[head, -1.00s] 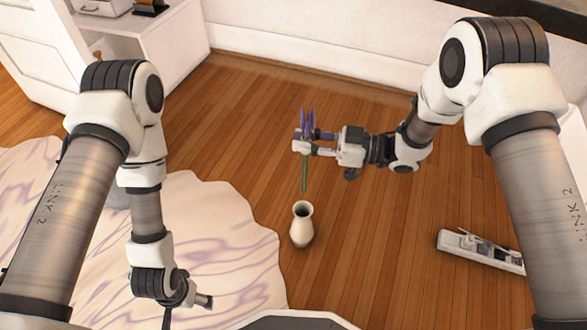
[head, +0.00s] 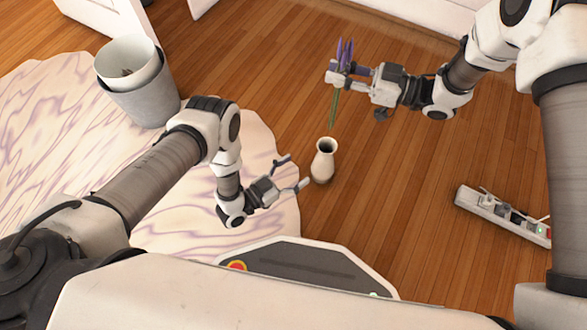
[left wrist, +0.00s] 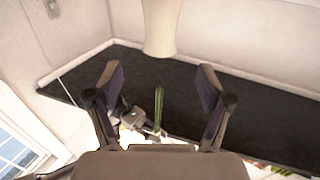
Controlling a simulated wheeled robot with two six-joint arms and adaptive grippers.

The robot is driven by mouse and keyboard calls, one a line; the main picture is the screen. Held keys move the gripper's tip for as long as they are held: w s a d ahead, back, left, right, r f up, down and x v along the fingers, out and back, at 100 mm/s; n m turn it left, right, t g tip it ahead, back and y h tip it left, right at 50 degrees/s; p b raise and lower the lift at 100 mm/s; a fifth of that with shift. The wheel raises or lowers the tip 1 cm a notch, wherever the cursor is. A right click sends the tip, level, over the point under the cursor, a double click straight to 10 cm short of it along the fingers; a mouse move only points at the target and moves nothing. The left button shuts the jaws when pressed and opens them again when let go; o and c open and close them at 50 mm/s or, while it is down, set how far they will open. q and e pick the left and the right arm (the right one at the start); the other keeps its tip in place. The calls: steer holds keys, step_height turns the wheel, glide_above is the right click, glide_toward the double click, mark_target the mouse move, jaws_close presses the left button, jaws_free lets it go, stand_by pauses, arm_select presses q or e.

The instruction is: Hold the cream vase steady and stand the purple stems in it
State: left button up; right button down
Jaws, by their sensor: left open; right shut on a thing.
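The cream vase (head: 323,164) stands upright on the wooden floor, its dark mouth open and empty. It also shows in the left wrist view (left wrist: 162,28), beyond the fingertips. My left gripper (head: 297,171) is open just left of the vase, fingers pointing toward it but not around it. My right gripper (head: 337,77) is shut on the purple stems (head: 333,108), holding them nearly upright, flowers up. Their green lower ends hang above and slightly right of the vase mouth in the head view. The green stems (left wrist: 158,105) also show between my left fingers in the wrist view.
A grey-white bin (head: 145,103) stands on the pale marbled rug (head: 50,110) at left. A white power strip (head: 500,215) lies on the floor at right. The wooden floor (head: 420,170) between vase and strip is clear.

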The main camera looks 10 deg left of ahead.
mark_target(320, 153)
arm_select(q)
steer(key=x, duration=1.2)
jaws_close()
arm_select(e)
steer(key=shift+f, duration=6.55)
steer(key=c, duration=0.9)
jaws_free()
steer(key=shift+c, duration=0.2)
steer(key=shift+d, duration=0.15)
steer(key=s+d, duration=0.1)
steer(key=d, duration=1)
steer(key=shift+s+d, duration=0.2)
steer(key=shift+d, duration=0.15)
